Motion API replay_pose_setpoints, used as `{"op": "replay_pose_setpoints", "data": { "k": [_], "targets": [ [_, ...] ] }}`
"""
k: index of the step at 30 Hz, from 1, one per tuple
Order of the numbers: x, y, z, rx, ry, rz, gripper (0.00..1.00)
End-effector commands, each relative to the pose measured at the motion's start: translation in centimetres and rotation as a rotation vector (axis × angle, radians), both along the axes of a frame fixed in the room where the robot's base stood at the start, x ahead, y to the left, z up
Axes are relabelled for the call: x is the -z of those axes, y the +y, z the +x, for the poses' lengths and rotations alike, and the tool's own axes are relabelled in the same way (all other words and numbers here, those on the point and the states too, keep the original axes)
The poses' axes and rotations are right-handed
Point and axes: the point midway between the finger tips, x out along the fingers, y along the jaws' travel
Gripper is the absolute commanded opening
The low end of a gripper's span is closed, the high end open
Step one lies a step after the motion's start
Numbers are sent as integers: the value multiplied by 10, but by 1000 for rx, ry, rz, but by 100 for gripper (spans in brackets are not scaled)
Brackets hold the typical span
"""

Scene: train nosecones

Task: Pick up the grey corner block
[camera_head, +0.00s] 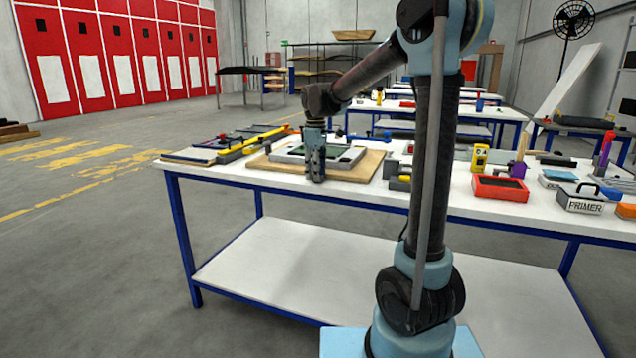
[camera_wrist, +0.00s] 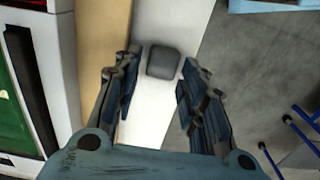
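The grey corner block (camera_wrist: 163,62) is a small dark grey block with rounded edges. In the wrist view it lies on the white table top (camera_wrist: 150,118), beside the edge of a wooden board. My gripper (camera_wrist: 158,95) is open, with one finger to each side and the block just beyond the fingertips, roughly between them. It does not appear to touch the block. In the head view my gripper (camera_head: 316,178) points down at the table's front edge, and I cannot make out the block there.
A wooden board (camera_head: 345,170) bears a grey frame with a dark panel (camera_head: 310,153), left of the block in the wrist view. A yellow-handled tool (camera_head: 265,137) lies at the left. A red tray (camera_head: 500,188) and a primer box (camera_head: 582,200) stand at the right. Floor lies past the table's edge.

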Motion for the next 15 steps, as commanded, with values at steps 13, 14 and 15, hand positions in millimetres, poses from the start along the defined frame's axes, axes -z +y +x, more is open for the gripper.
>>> {"op": "replay_pose_setpoints", "data": {
  "k": [13, 14, 15],
  "targets": [
    [9, 0, 0, 0, 0, 0, 20],
    [9, 0, 0, 0, 0, 0, 13],
    [9, 0, 0, 0, 0, 0, 10]
  ]
}}
